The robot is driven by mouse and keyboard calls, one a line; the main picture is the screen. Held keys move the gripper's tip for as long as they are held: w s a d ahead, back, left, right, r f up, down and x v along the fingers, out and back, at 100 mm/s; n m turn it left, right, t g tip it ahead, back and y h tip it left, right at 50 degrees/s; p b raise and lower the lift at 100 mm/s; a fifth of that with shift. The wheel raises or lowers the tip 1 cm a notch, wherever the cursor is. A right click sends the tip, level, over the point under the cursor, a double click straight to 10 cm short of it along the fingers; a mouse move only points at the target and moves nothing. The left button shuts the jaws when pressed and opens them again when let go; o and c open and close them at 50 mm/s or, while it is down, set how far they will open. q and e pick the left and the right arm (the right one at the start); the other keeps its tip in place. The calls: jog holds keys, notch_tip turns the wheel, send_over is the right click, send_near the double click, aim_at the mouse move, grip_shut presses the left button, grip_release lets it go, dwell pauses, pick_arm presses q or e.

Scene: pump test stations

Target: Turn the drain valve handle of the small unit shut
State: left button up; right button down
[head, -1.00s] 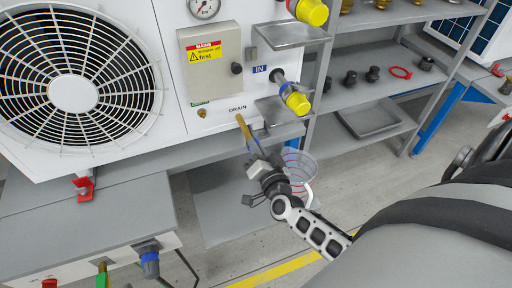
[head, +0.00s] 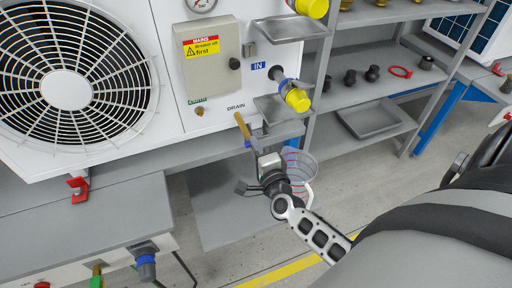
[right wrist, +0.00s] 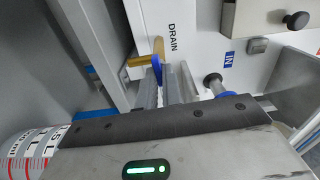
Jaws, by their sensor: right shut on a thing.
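The white unit with the round fan carries a brass drain valve (head: 242,126) under the DRAIN label. A blue handle (head: 247,143) shows at its lower end, partly hidden by my right gripper. My right gripper (head: 261,143) reaches up to it from below. In the right wrist view, the brass pipe (right wrist: 138,61) ends at the blue handle (right wrist: 157,62), and my right gripper (right wrist: 166,84) is shut on that handle. The handle's exact angle is hard to tell. My left gripper is not in view.
A clear measuring jug (head: 303,168) stands just behind and right of my gripper. Small grey trays (head: 285,108) jut out near the yellow-capped inlet (head: 297,100). A shelf rack (head: 390,95) with fittings stands to the right. Open floor lies in front.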

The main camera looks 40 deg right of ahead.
jog(key=shift+a+m, duration=0.1)
jog(key=shift+m, duration=0.2)
dwell(0.4)
jog(key=c, duration=1.6)
grip_release()
jog(key=shift+o, duration=0.2)
jog(key=shift+s, duration=0.1)
pick_arm(q)
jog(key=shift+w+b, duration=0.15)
jog(key=shift+b, duration=0.25)
pick_arm(e)
jog(key=v, duration=1.5)
jog(key=shift+s+a, duration=0.2)
jog(key=shift+s, duration=0.15)
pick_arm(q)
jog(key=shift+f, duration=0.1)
